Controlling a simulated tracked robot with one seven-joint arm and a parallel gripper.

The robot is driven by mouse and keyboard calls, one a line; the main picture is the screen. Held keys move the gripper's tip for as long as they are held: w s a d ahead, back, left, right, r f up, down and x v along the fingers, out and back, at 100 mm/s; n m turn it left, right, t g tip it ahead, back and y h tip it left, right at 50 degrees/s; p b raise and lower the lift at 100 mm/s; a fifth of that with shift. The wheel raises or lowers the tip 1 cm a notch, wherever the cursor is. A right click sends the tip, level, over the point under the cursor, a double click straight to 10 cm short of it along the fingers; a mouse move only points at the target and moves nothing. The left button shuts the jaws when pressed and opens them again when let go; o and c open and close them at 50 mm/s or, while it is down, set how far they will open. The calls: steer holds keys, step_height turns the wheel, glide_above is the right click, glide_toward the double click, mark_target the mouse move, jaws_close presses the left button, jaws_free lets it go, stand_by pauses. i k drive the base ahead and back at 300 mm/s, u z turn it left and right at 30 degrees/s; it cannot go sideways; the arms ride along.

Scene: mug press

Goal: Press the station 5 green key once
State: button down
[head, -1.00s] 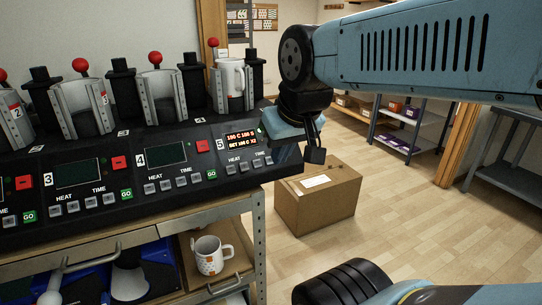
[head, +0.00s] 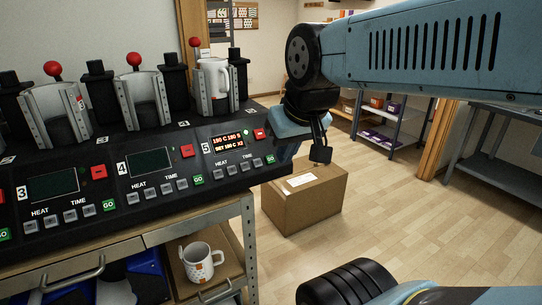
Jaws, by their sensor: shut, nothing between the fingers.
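The station 5 panel (head: 206,147) is at the right end of the black press bench, with a lit display (head: 227,142) showing red and yellow characters. Its green GO key (head: 270,159) is small, at the right end of the row of grey HEAT and TIME keys. A red key (head: 259,133) sits above it. My gripper (head: 321,154) is shut and empty, pointing down, to the right of the green key in the picture and apart from it. A white mug (head: 214,77) stands clamped in the station 5 press.
Stations 3 and 4 have dark displays (head: 149,162) and their own green keys (head: 198,180). A patterned mug (head: 198,262) sits on the lower shelf. A cardboard box (head: 305,197) stands on the floor beyond the bench end. Shelving (head: 388,128) is behind; the floor between is open.

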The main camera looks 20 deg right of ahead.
mark_target(270, 159)
steer(key=z, duration=0.85)
steer(key=k, duration=1.05)
steer(key=u, duration=0.45)
